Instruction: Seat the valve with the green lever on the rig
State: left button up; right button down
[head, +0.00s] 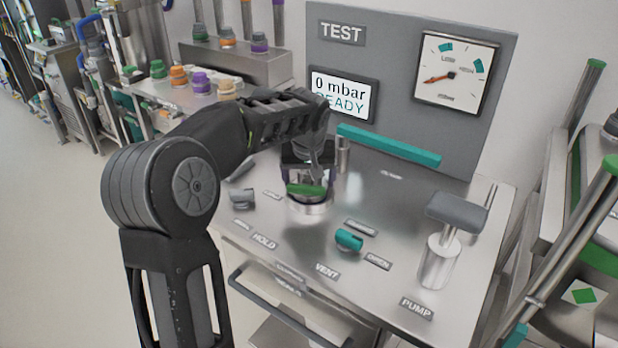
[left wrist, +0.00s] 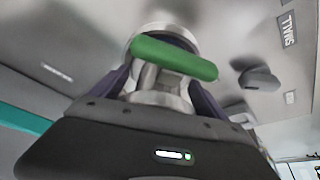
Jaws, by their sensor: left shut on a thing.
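The valve with the green lever (head: 306,189) is at the round seat (head: 310,208) on the steel top of the test rig (head: 390,200). My left gripper (head: 308,178) comes down over it from above and is shut on the valve body. In the left wrist view the green lever (left wrist: 174,57) lies across the metal valve body (left wrist: 160,88) between the two fingers of my left gripper (left wrist: 158,85). A round metal ring shows behind the lever. I cannot tell whether the valve is fully down in the seat. My right gripper is not in view.
The rig top also carries a grey clamp (head: 242,197), a teal vent knob (head: 349,240) and a pump with a grey handle (head: 440,255). The display (head: 343,95) reads 0 mbar, READY. A bench at the back left holds several coloured valves (head: 201,82).

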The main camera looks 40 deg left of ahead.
pick_arm(q)
jog(key=shift+f, duration=0.2)
dwell(0.6)
jog(key=o, duration=1.8)
jog(key=shift+o, duration=0.6)
jog(key=shift+f, duration=0.15)
jog(key=shift+s, duration=0.1)
jog(key=shift+r+p, duration=3.2)
jog(key=shift+r, duration=1.4)
